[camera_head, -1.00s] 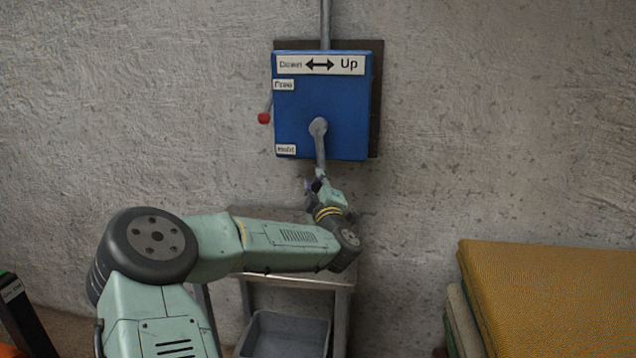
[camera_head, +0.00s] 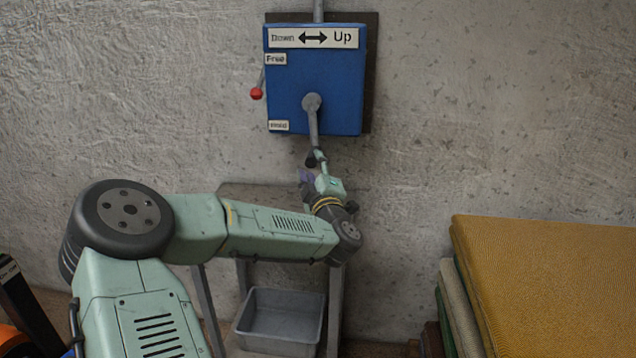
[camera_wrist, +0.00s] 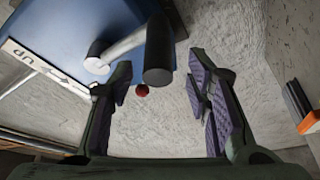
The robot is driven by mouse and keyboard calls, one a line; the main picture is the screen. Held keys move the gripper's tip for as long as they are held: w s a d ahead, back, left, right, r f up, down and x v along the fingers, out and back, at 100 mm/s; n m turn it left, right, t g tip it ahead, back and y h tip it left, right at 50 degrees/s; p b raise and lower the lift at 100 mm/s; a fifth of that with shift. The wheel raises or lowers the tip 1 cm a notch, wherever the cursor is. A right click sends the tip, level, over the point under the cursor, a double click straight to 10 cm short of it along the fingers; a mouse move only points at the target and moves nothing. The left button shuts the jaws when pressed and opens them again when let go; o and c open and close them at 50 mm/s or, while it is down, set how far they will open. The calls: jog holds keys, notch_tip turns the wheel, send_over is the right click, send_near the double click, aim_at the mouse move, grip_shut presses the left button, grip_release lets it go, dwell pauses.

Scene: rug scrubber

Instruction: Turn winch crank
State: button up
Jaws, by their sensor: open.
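The blue winch box (camera_head: 340,85) is on the wall, with a "Down ↔ Up" sign on top. Its grey crank (camera_head: 313,125) hangs down from a round hub at the box's front. The crank also shows in the wrist view (camera_wrist: 125,46), ending in a dark cylindrical handle (camera_wrist: 158,62). My gripper (camera_head: 312,168) is just below the crank's lower end. In the wrist view my gripper (camera_wrist: 160,72) is open, and the handle appears between its fingertips, nearer the left one. I cannot tell whether a finger touches it.
A red-knobbed lever (camera_head: 256,94) is at the box's left side, by the "Free" label. Below are a small table (camera_head: 240,198) and a grey bin (camera_head: 280,315). The wall around the box is clear.

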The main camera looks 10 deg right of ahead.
jog(key=s+f, duration=0.1)
jog(key=s, duration=0.6)
jog(key=shift+f, duration=0.15)
jog(key=shift+d, duration=0.1)
dwell(0.4)
